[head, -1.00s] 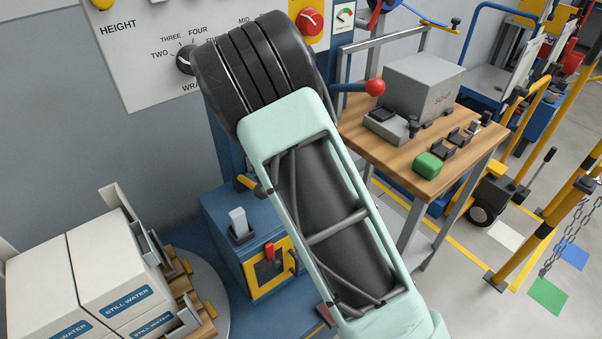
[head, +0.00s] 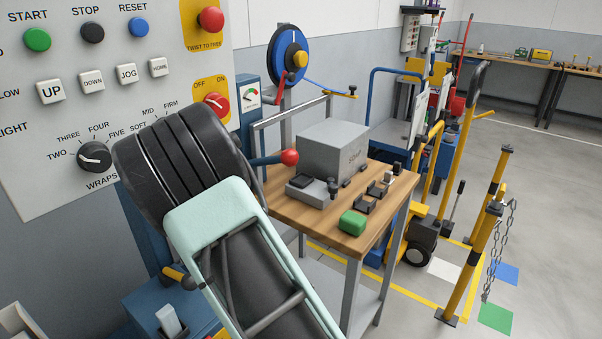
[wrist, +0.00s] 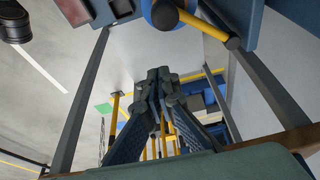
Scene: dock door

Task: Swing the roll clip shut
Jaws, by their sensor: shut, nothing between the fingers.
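I cannot make out the roll clip for certain in either view. In the head view, a yellow and black handle (head: 180,277) sticks out beside the blue column, left of my arm. My gripper (wrist: 163,78) shows in the middle of the wrist view, with its fingers together and nothing between them. In the head view my gripper is hidden behind my own arm. In the wrist view, a blue round part with a yellow and dark handle (wrist: 205,27) is at the top, apart from my fingers.
A control panel (head: 60,125) fills the left. A wooden bench (head: 300,217) with a grey box (head: 333,150), a green block (head: 352,223) and small tools stands right of my arm. A red-knobbed lever (head: 289,157) is near its left edge. Yellow posts (head: 490,215) with a chain stand farther right.

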